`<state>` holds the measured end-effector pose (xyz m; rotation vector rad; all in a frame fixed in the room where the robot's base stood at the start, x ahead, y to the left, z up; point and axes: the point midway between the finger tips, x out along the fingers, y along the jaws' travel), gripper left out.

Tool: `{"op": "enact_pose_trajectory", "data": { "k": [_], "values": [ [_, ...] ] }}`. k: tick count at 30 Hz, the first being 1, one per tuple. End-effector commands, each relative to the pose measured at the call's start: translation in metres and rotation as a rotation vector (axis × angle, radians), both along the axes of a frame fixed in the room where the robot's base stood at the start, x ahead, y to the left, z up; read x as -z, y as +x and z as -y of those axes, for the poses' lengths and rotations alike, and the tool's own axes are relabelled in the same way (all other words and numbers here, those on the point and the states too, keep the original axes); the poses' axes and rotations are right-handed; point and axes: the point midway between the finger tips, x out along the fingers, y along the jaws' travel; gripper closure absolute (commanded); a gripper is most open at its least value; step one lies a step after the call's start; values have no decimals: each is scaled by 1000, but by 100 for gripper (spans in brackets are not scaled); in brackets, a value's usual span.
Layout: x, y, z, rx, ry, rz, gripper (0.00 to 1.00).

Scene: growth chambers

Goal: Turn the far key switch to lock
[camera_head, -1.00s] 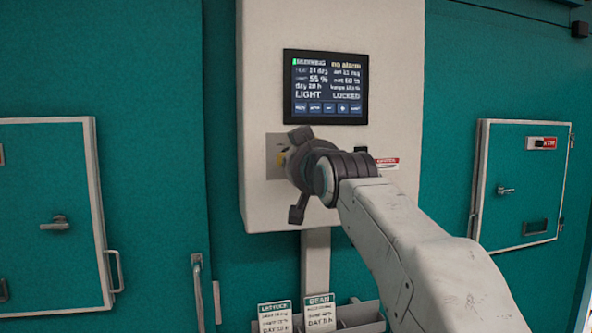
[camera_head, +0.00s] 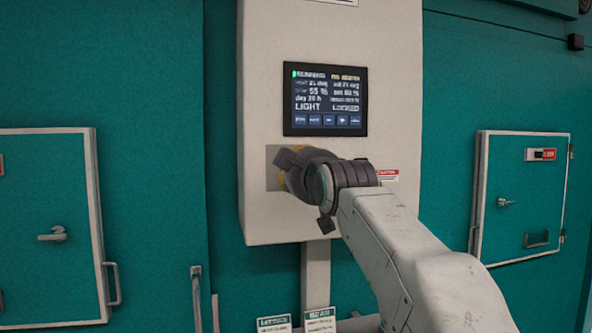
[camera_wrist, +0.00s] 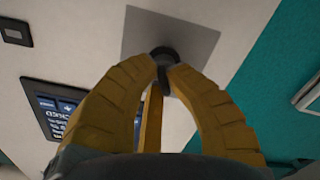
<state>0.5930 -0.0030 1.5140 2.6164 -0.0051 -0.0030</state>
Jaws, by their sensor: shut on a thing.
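The key switch (camera_wrist: 164,55) is a dark round knob on a grey plate (camera_wrist: 200,38), seen in the wrist view. The plate also shows in the head view (camera_head: 272,180), mostly hidden behind my gripper. My gripper (camera_wrist: 163,72) has yellow fingers that are shut on the key switch at their tips. In the head view my gripper (camera_head: 297,172) is against the front of the white control box, below the screen, and hides the key. The screen (camera_head: 325,100) reads LIGHT and LOCKED with a green mark at top left.
The white control box (camera_head: 400,60) stands on a teal wall. Chamber doors with handles are at left (camera_head: 50,190) and right (camera_head: 520,215). Cards labelled for crops (camera_head: 320,322) stand below the box. A small red and white label (camera_head: 387,174) is beside my wrist.

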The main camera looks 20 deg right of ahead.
Motion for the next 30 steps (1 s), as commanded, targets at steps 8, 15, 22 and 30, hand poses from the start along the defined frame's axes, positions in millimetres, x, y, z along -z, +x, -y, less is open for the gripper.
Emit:
{"op": "enact_pose_trajectory", "data": {
  "k": [8, 15, 22, 30],
  "values": [
    [-3, -1, -1, -1, -15, 8, 100],
    [-4, -1, -1, -1, -14, 10, 87],
    [-2, -1, 0, -1, -13, 5, 66],
    [-1, 0, 0, 0, -13, 2, 62]
  ]
}}
